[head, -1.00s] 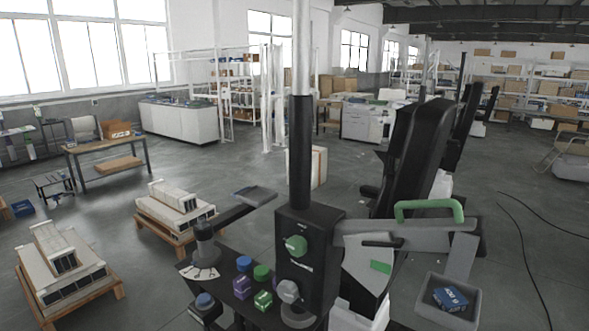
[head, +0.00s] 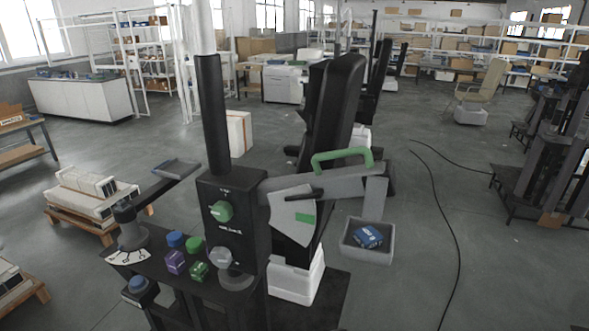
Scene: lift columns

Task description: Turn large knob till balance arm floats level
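A black column box (head: 232,222) carries a green round knob (head: 221,211) on its front face. A larger grey knob (head: 221,258) sits low at the box's front, above a round grey base. The grey balance arm (head: 335,184) reaches right from the box and has a green handle (head: 342,158) on top. A grey bin (head: 367,243) hangs at its outer end with a blue box (head: 368,236) inside. A pale sector plate (head: 293,213) below the arm has a green mark (head: 305,217); a dark pointer (head: 303,194) lies above that mark, apart from it. Neither gripper is in view.
A black shelf left of the box holds blue, green and purple pieces (head: 175,262). A lever with a flat pad (head: 176,169) stands at its left. Pallets with white cartons (head: 92,192) lie farther left. Black cables (head: 452,225) cross the open floor at right.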

